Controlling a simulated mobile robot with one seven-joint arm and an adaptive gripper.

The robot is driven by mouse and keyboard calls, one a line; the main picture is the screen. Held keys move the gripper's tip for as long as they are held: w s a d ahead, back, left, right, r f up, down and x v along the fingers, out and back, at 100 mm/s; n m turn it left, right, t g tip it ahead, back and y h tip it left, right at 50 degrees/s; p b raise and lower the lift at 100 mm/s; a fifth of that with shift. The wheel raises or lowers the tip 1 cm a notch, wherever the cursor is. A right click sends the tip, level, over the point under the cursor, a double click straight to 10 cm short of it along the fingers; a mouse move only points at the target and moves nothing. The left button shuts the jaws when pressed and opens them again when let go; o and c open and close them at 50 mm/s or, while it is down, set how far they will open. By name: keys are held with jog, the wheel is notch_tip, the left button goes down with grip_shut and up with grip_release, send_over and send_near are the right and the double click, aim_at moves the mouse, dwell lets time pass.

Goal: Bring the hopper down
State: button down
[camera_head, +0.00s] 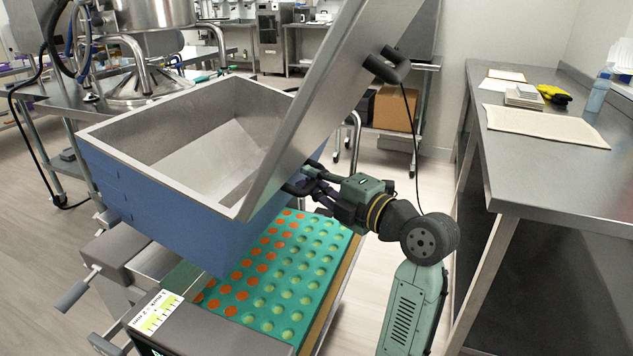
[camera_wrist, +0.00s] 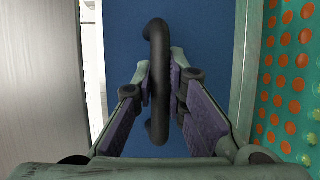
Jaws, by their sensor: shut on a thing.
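The hopper (camera_head: 150,205) is a blue box with a wide steel rim and an empty-looking sloped inside. Its grey lid (camera_head: 325,80) stands tilted open on the right, with a black handle (camera_head: 386,66). My gripper (camera_head: 306,182) is at the hopper's right side. In the wrist view its pads (camera_wrist: 161,85) are shut on a black bar handle (camera_wrist: 158,50) on the blue wall (camera_wrist: 207,40). A teal mould tray (camera_head: 285,318) lies below the hopper. Some cavities hold orange, others look pale. The hopper hides part of the tray, and its exact height above it is unclear.
A steel bench (camera_head: 545,165) with a beige cloth (camera_head: 545,125) stands at the right, close to my arm. A lever (camera_head: 75,292) sticks out at the machine's left. A steel table with a large metal vessel (camera_head: 140,15) stands behind. Some floor is clear between machine and bench.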

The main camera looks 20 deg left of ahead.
jog(key=a+r+h, duration=0.1)
jog(key=a+r+n+h, duration=0.1)
jog(key=a, duration=0.1)
jog(key=shift+a+r+g, duration=0.1)
jog(key=shift+r+g, duration=0.05)
jog(key=shift+g, duration=0.25)
jog(key=c, duration=1.6)
grip_release()
jog(key=shift+f, duration=0.2)
